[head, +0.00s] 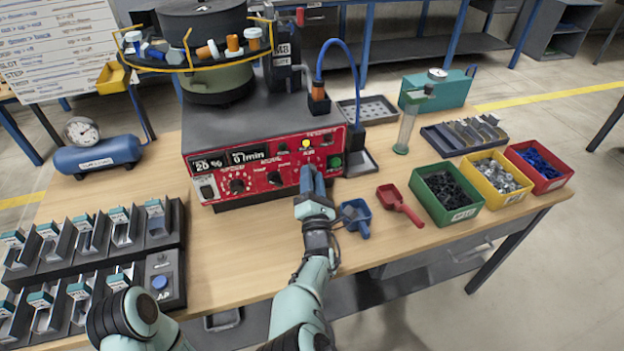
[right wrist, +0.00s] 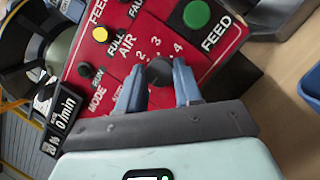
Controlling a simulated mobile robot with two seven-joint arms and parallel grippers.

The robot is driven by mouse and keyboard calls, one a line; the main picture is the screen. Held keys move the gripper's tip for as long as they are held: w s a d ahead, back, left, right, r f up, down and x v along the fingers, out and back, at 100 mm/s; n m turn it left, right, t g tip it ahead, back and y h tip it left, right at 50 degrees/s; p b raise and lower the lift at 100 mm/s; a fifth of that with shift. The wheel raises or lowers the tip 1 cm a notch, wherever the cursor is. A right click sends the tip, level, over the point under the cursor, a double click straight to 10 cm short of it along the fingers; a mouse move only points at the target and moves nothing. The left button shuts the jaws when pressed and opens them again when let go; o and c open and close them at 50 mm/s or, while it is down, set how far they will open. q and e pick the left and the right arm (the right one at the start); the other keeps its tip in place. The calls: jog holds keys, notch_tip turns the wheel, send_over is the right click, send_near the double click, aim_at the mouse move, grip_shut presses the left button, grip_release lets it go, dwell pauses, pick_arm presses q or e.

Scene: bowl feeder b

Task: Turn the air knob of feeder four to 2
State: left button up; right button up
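The feeder's red control panel (head: 265,166) faces me on the grey machine at the table's back. The dark air knob (right wrist: 159,71) is under the AIR label, with 2, 3 and 4 printed around it. My right gripper (head: 312,172) is at the panel's right part. In the right wrist view its two blue-grey fingers (right wrist: 159,82) flank the knob with no clear gap, so it looks shut on it. The knob's pointer is too dark to read, and the fingers hide part of the scale. The head view does not show my left gripper.
Near the knob are a green FEED button (right wrist: 196,14) and a yellow lamp (right wrist: 100,34). A blue scoop (head: 355,217) and red scoop (head: 400,204) lie right of my right arm. Green (head: 447,214), yellow and red bins stand farther right. Slotted racks (head: 85,262) fill the left.

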jog(key=shift+c, duration=1.2)
pick_arm(q)
jog(key=s+d+r+g+p, duration=0.1)
jog(key=s+r+g+p, duration=0.1)
jog(key=s+r+p, duration=0.3)
jog(key=shift+s+d+r+h+p, duration=0.35)
jog(key=shift+r+p, duration=0.9)
jog(key=shift+p, duration=0.25)
pick_arm(e)
jog(key=shift+a+r+m+g+h, duration=0.15)
jog(key=shift+m+g, duration=0.75)
jog(key=shift+m, duration=2.05)
jog(key=shift+d+r+m+g+h, duration=0.2)
jog(key=shift+m+g, duration=0.7)
jog(key=shift+m, duration=2.1)
jog(key=shift+a+r+m+g+h, duration=0.2)
jog(key=shift+m+g, duration=0.7)
jog(key=shift+m, duration=2.05)
jog(key=shift+f, duration=0.1)
